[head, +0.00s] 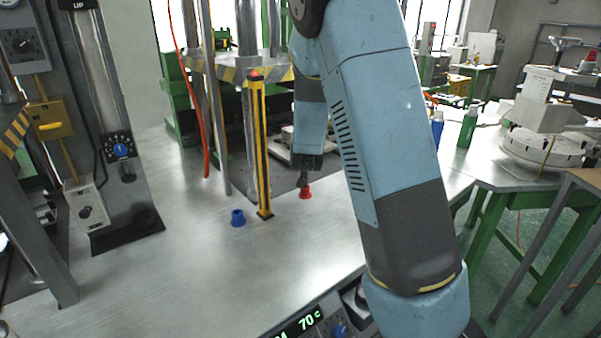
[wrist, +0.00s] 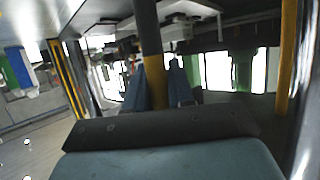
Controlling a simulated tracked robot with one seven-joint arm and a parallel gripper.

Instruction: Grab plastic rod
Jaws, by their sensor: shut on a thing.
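A thin rod (wrist: 147,35), dark along its far part and yellow-orange nearer me, runs up the middle of the wrist view. The two blue-grey fingers of my gripper (wrist: 160,75) stand on either side of its yellow part and are shut on it. In the head view my gripper (head: 303,176) is low over the metal table, just above a small red cup-like piece (head: 305,194). The rod is too small and hidden there to make out clearly, and I cannot tell whether it touches the red piece.
A yellow-black post (head: 262,155) stands left of my gripper. A blue cup-like piece (head: 238,218) sits at its foot. A press column (head: 122,150) stands at the left. A display panel (head: 305,322) is at the front. The metal table (head: 180,275) is clear at front left.

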